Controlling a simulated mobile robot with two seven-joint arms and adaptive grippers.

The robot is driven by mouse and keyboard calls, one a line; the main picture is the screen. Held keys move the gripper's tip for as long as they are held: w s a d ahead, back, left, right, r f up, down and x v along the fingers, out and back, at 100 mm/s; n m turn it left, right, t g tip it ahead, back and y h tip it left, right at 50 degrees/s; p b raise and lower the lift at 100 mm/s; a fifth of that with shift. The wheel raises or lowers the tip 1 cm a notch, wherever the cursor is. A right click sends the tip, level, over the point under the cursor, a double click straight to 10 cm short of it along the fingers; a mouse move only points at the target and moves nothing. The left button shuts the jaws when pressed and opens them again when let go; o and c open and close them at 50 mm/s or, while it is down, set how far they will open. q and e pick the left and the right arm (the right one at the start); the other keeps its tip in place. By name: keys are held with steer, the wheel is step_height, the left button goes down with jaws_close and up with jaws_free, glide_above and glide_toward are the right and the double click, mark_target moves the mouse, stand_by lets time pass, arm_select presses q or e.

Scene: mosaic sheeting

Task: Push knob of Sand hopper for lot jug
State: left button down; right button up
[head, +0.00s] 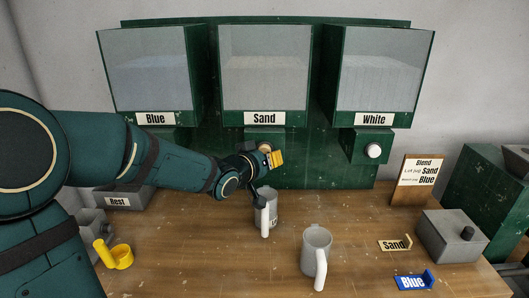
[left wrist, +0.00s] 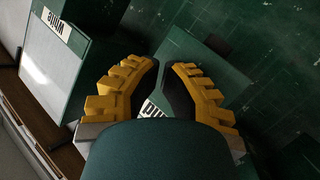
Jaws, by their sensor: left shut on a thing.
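The Sand hopper (head: 264,70) is the middle green bin on the back panel. Its knob cannot be made out clearly behind my left gripper (head: 272,158). The yellow fingers are just below the Sand label (head: 265,118). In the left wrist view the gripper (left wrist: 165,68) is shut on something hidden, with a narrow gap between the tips. A grey jug (head: 271,203), with partly hidden lettering, stands upright under the gripper, white handle forward. A second grey jug (head: 316,240) stands nearer the front. My right gripper is not in view.
The Blue hopper (head: 152,65) and White hopper (head: 383,65) flank it; the White knob (head: 374,151) is visible. A blend card (head: 417,180) pairs lot jug with Sand. A Sand tag (head: 394,245), Blue tag (head: 413,282), grey box (head: 450,240) and yellow object (head: 119,254) are on the table.

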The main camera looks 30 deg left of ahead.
arm_select(q)
steer(key=shift+w+a+p, duration=0.35)
steer(key=shift+w+a, duration=0.15)
steer(key=shift+w, duration=0.3)
stand_by(1.4)
steer(key=shift+s, duration=0.1)
steer(key=shift+s+d+b, duration=0.55)
steer(key=shift+s+d, duration=0.15)
steer(key=shift+s, duration=0.35)
steer(key=s+d, duration=0.1)
steer(key=s+b, duration=0.1)
steer(key=s, duration=0.1)
steer(key=s+d, duration=0.1)
steer(key=shift+s+d+b, duration=0.15)
steer(key=shift+d+b, duration=0.2)
stand_by(0.7)
